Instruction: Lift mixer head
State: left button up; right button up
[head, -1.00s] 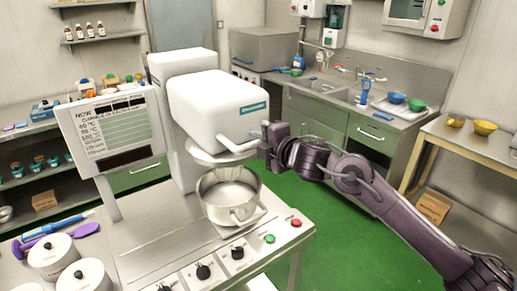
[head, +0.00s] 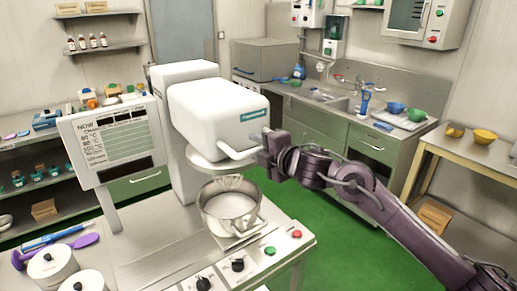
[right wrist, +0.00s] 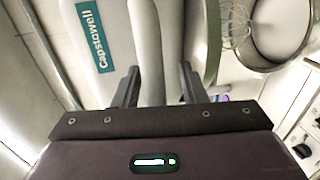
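The white mixer head (head: 215,108) is tilted up a little at its front. The whisk (head: 228,182) hangs below it, above the steel bowl (head: 230,206). A pale bar handle (head: 238,152) sticks out at the front of the head. My right gripper (head: 262,146) is at the right end of this handle. My left gripper is not in view.
A display panel (head: 115,142) stands left of the mixer. Knobs and a green button (head: 270,251) and red button (head: 296,234) are on the machine's front. White lidded pots (head: 50,268) stand at lower left. Green floor (head: 330,225) is clear at right.

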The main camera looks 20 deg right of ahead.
jog(key=b+v, duration=0.2)
jog(key=v, duration=0.5)
jog(key=shift+s+b, duration=0.3)
jog(key=shift+s, duration=0.05)
jog(key=shift+d, duration=0.1)
